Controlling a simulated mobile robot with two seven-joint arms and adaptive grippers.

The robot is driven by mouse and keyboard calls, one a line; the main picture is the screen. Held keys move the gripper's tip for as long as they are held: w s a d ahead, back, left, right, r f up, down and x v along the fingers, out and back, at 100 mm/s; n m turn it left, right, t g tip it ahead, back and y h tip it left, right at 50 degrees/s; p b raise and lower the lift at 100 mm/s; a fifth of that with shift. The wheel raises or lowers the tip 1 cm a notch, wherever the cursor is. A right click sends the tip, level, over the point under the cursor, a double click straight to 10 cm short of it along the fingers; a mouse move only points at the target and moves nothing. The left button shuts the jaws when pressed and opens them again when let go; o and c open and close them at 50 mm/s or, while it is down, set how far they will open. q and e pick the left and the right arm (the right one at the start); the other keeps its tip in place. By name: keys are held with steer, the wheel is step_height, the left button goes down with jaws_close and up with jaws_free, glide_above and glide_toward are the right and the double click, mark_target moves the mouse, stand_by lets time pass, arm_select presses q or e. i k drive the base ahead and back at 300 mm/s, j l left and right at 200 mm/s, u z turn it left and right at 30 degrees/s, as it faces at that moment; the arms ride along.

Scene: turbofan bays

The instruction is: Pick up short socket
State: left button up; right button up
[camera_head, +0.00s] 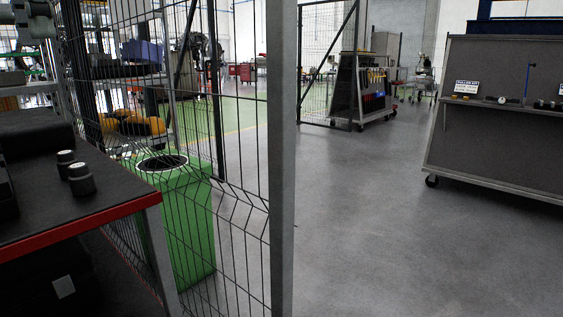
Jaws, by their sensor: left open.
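One socket (65,165) is farther back and the other socket (82,181) is nearer and looks slightly larger. I cannot tell for sure which is the short socket. My left gripper (36,22) is at the top left corner, open, above and apart from both sockets; its fingertips are hard to make out. My right gripper is not in view.
A wire mesh fence (235,150) with a grey post (282,160) stands right beside the bench. A green bin (190,215) is behind the mesh. Dark boxes (30,140) sit on the bench's left. A wheeled tool panel (500,120) stands at right; the floor between is clear.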

mark_target(82, 181)
steer(key=k+l, duration=0.95)
